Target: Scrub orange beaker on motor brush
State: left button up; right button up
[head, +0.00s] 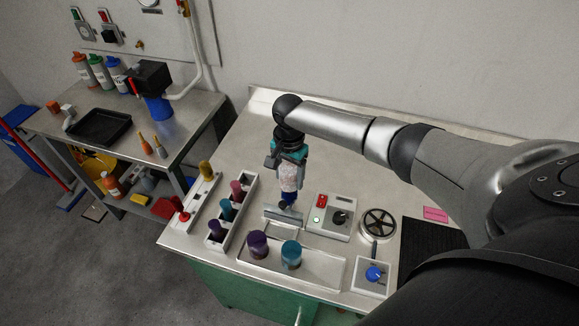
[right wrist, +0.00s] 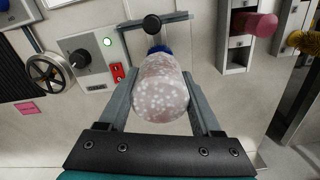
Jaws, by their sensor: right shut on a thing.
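My right gripper (head: 287,168) is shut on a pale pinkish beaker (head: 289,178) covered with white foam-like spots. The orange colour is hard to tell under the spots. In the right wrist view the beaker (right wrist: 163,90) sits between the two fingers. The blue motor brush (head: 289,199) shows just below the beaker in the head view, and its blue part (right wrist: 160,50) shows at the beaker's far end in the wrist view. The beaker appears to be over or around the brush; how deep is hidden. My left gripper is not in view.
A control box (head: 328,218) with a lit green light stands right of the brush. Purple (head: 257,244) and teal (head: 291,254) beakers stand in a front tray (head: 322,268). A rack (head: 242,207) with several coloured items is at left. A round metal device (head: 378,224) stands at right.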

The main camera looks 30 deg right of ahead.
pick_arm(q)
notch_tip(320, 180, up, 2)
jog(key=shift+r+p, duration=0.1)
jog(key=shift+p, duration=0.7)
